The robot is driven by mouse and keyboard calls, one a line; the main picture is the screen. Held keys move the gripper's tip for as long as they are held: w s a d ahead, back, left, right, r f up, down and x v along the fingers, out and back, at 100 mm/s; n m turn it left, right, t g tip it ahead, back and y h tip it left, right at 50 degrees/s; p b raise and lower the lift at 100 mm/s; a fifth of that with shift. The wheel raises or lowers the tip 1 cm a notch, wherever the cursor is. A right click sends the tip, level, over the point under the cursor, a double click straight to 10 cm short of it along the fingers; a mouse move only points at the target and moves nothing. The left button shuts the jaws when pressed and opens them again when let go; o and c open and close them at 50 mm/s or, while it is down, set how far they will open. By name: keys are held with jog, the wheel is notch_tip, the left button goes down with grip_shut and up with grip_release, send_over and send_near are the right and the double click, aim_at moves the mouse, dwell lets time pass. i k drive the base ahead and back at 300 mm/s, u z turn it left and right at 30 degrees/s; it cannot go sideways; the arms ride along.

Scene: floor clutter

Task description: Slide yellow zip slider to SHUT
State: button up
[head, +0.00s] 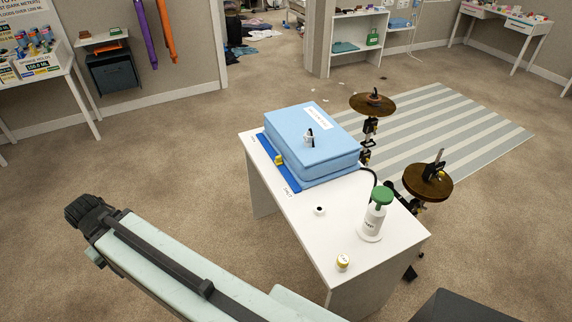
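The yellow zip slider (279,160) sits on the blue strip (266,145) along the left side of a light blue padded bag or case (312,130). It is near the middle of that strip. Small dark lettering shows on the table by each end of the strip, but it is too small to read surely. The bag lies on a white table (337,235). My pale green arm crosses the lower left, in front of and apart from the table. No gripper fingers show, and nothing of mine touches the slider.
On the table stand a white bottle with a green top (376,215), a small white cup (319,211) and a yellow-white jar (342,263). Two brown discs on stands, one farther back (372,105) and one nearer (428,182), flank its right side. Carpet left of the table is clear.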

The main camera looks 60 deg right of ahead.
aim_at(278, 161)
jog(key=z, duration=0.2)
jog(key=i, duration=0.85)
jog(key=u, duration=0.1)
